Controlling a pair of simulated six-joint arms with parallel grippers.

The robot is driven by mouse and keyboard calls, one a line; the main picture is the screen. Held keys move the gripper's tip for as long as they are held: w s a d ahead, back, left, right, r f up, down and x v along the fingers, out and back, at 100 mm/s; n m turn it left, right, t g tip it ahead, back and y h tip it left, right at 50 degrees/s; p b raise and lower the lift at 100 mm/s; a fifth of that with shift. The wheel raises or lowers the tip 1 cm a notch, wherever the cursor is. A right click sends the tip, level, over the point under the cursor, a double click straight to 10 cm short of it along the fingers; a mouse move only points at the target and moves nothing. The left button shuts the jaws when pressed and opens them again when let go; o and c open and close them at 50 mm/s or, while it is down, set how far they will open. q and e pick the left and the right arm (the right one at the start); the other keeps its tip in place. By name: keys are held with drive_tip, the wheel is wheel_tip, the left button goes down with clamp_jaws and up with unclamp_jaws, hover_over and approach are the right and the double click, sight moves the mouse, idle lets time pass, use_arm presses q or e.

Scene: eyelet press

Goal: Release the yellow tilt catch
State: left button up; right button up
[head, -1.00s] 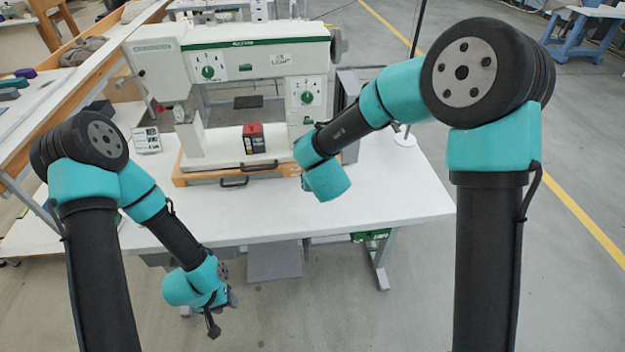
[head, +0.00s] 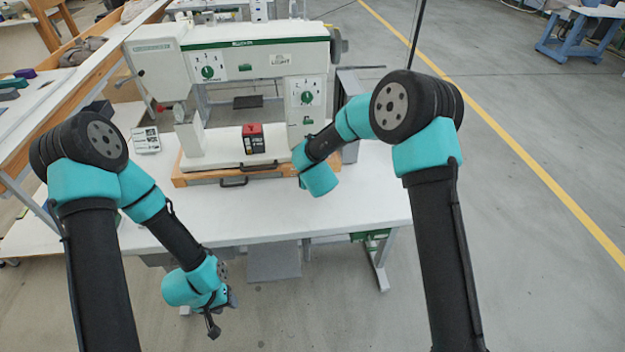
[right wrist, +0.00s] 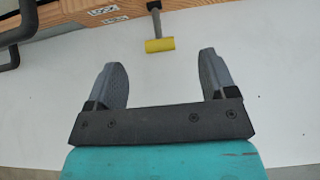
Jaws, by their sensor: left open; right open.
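The yellow tilt catch (right wrist: 159,45) shows in the right wrist view as a small yellow cylinder on a grey stem, at the front edge of the wooden base (right wrist: 115,16). My right gripper (right wrist: 162,64) is open and empty, with a finger on each side of the catch's line. The catch is just beyond the fingertips, apart from both. In the head view I cannot make out the catch, and my right fingers are hidden behind the wrist. My left gripper (head: 228,300) hangs low in front of the table, open and away from the press.
The white and green press (head: 240,60) stands on its wooden base on the white table (head: 375,200). A red and black box (head: 253,138) sits on the press bed. Black handles (head: 234,182) stick out from the base front. The table's right side is clear.

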drive_tip(key=shift+x, duration=1.6)
drive_tip(key=c, duration=0.9)
drive_tip(key=shift+s+f, duration=0.1)
drive_tip(key=shift+f, duration=0.05)
drive_tip(key=shift+f+t, duration=0.1)
drive_tip(key=shift+t, duration=0.2)
drive_tip(key=shift+s+d+f, duration=0.1)
drive_tip(key=shift+f, duration=0.05)
drive_tip(key=shift+t, duration=0.4)
